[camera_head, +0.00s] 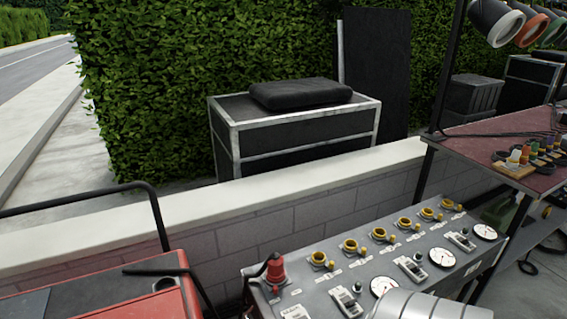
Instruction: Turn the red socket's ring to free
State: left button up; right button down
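A red socket (276,270) stands up at the left end of a sloping grey control panel (325,275). A dark cable or lever curves down from its left side. Its ring is too small to read, so I cannot tell which position it is in. Several yellow-ringed sockets (379,234) run in a row to the right along the panel's back edge. Neither of my grippers is in view.
White dials (442,257) and switch blocks sit on the panel. A pale smooth cylinder (425,307) covers part of its front edge. A low wall (240,205) runs behind. A red case (150,300) with a black rail is at left, a reddish shelf (480,150) at right.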

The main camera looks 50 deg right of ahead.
aim_at(275, 286)
jog(key=z, duration=1.6)
jog(key=k+l+z, duration=0.15)
jog(key=k+l, duration=0.15)
jog(key=k+l+z, duration=0.1)
jog(key=k+l, duration=0.15)
jog(key=l, duration=0.25)
jog(key=k+l+z, duration=0.15)
jog(key=l, duration=0.25)
jog(key=k, duration=0.05)
